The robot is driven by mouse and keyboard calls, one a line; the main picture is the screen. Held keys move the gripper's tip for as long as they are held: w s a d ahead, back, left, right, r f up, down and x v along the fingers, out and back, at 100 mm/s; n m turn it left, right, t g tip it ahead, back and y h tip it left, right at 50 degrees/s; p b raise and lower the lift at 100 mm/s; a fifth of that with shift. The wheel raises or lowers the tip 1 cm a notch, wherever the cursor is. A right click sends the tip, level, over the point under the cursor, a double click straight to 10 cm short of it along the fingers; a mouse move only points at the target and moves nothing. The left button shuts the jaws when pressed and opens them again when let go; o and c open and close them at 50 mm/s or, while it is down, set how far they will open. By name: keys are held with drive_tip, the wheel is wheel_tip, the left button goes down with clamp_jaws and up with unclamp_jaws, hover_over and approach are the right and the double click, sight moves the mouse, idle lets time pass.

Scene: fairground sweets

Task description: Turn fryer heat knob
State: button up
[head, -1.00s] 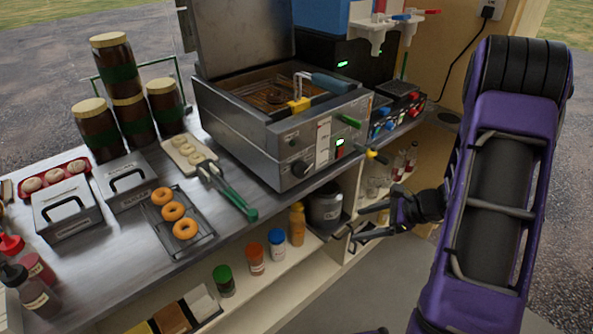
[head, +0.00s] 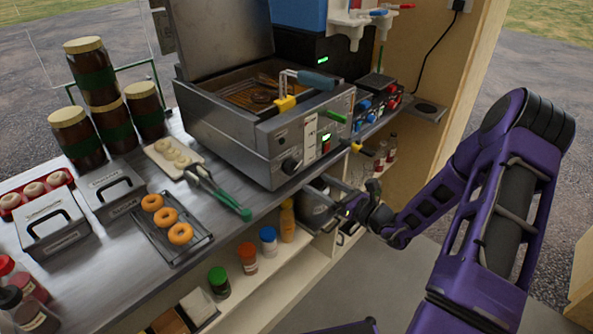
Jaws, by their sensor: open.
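The fryer (head: 240,140) is a grey metal box on the counter with its lid raised. A dark round knob (head: 292,165) sits low on its front panel, left of a small green-lit display (head: 326,137); I take it as the heat knob, but its marking is too small to read. My gripper (head: 330,196) is open and empty. It is below and right of the knob, in front of the counter edge, pointing left and apart from the fryer. A grey pot on the shelf behind blurs the fingertips' outline.
Green-handled tongs (head: 222,193) lie left of the fryer. A doughnut rack (head: 170,236) is farther left. Bottles stand on the lower shelf (head: 265,283).

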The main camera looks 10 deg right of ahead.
sight(294, 169)
drive_tip(key=x, duration=0.9)
drive_tip(key=c, duration=1.4)
